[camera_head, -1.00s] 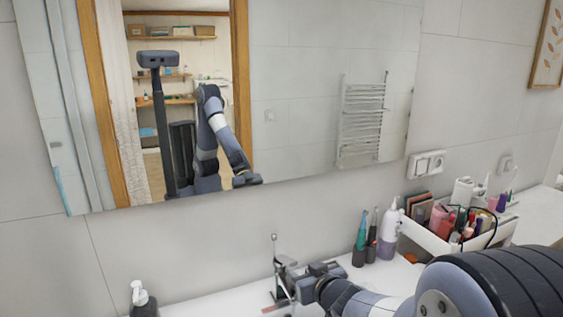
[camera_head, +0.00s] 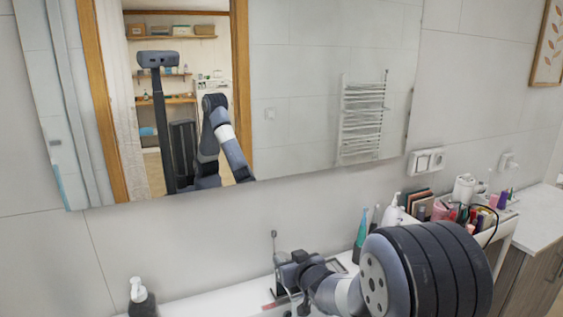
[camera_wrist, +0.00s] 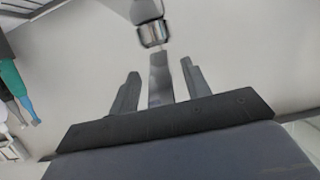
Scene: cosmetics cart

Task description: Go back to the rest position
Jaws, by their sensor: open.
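My gripper (camera_wrist: 160,68) shows in the wrist view with its two fingers apart and nothing held between them. A chrome fitting (camera_wrist: 152,36) stands just beyond the fingertips, in line with the gap. In the head view my gripper is at the left end of my arm, low over the white counter, beside a thin upright metal rod (camera_head: 274,243). My arm hides part of the counter. The mirror (camera_head: 300,80) shows my arm bent.
A cosmetics cart (camera_head: 505,230) holds several items at the right. A soap dispenser (camera_head: 140,300) stands at the front left. The air above the counter's left is clear.

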